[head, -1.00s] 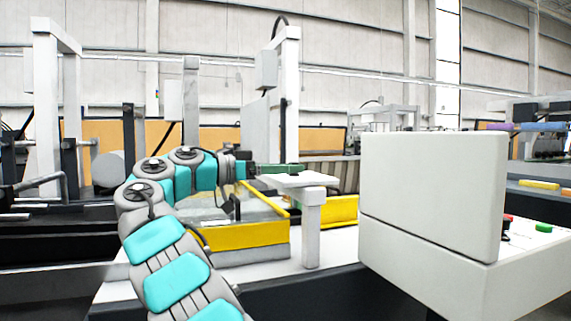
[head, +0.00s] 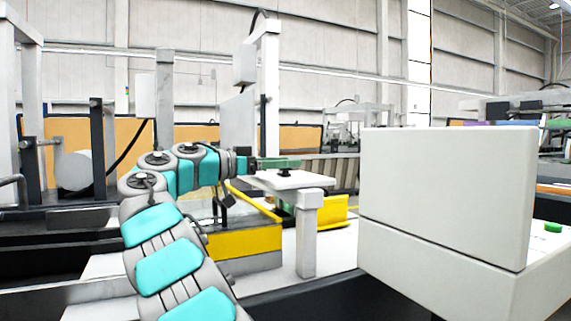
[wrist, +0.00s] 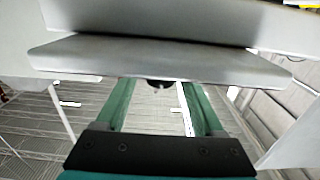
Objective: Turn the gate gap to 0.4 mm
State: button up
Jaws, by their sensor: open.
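My gripper (head: 277,163) shows in the head view at the end of my teal and grey arm, with green fingers just above or beside a pale flat plate on a post (head: 290,179). In the wrist view, the two green fingers of my gripper (wrist: 160,100) are spread apart with nothing between them. A small dark round knob-like part (wrist: 160,84) pokes out below the edge of a grey plate (wrist: 160,55), between the fingers and beyond their tips. I cannot tell whether it is the gate gap knob. No scale or gap reading is legible.
A large pale box (head: 440,195) stands close on the right, with a green button (head: 552,227) behind it. A yellow-sided part (head: 235,242) lies beyond my arm. Dark machine rails (head: 50,250) run along the left.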

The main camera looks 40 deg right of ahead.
jog(key=shift+s+d, duration=0.1)
jog(key=shift+d, duration=0.35)
jog(key=shift+c, duration=0.3)
grip_shut()
